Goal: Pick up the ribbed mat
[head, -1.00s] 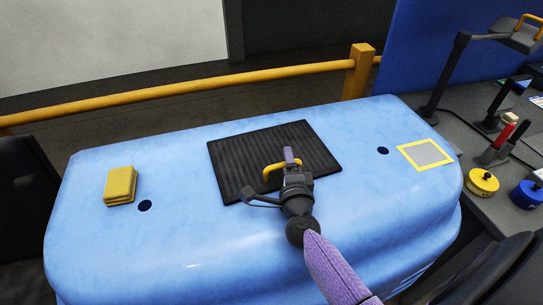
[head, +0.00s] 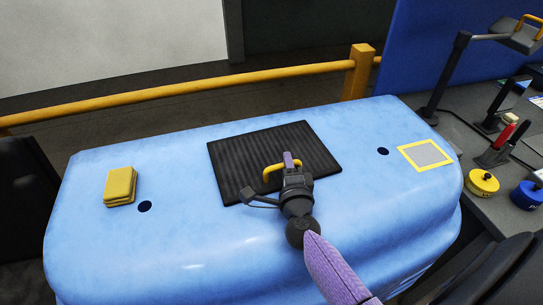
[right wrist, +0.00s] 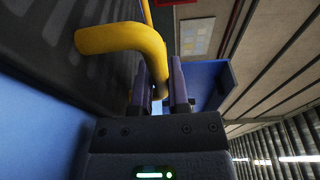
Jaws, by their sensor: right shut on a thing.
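The ribbed mat (head: 250,150) is a dark, flat rectangle with a yellow bar handle (head: 270,171) near its front right part. It lies on the light blue rounded surface in the head view. My right gripper (head: 287,165) is at the handle and shut on it. In the right wrist view the yellow handle (right wrist: 120,38) curves in between the two purple fingers (right wrist: 163,82). The dark mat (right wrist: 60,70) shows behind it at the left. Part of the handle is hidden by the fingers. My left gripper is not in view.
A yellow block (head: 120,186) lies on the blue cover (head: 200,235) at the left, beside a dark hole (head: 145,206). A yellow-framed square (head: 425,154) is at the right. A yellow rail (head: 180,92) runs behind. A side counter holds a yellow weight (head: 481,182) and a blue weight.

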